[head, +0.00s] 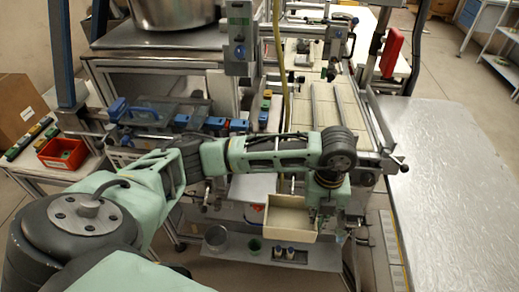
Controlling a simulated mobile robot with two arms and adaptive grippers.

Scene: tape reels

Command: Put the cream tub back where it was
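The cream tub (289,234) is an open rectangular box in the lower middle of the head view, above or at the low metal shelf. Its inside looks empty. My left arm reaches across from the left and bends down at its wrist. My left gripper (324,218) is at the tub's right end wall, fingers pointing down. It seems to touch that wall, but the fingers are small and dark, and I cannot tell whether they are closed on it. I cannot tell whether the tub rests on the shelf. My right gripper is not in view.
On the low shelf (318,257) stand a grey round container (216,238), a green cup (254,245) and two small bottles (285,252). A red bin (63,153) sits on the left table. A bare metal table (450,170) fills the right side.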

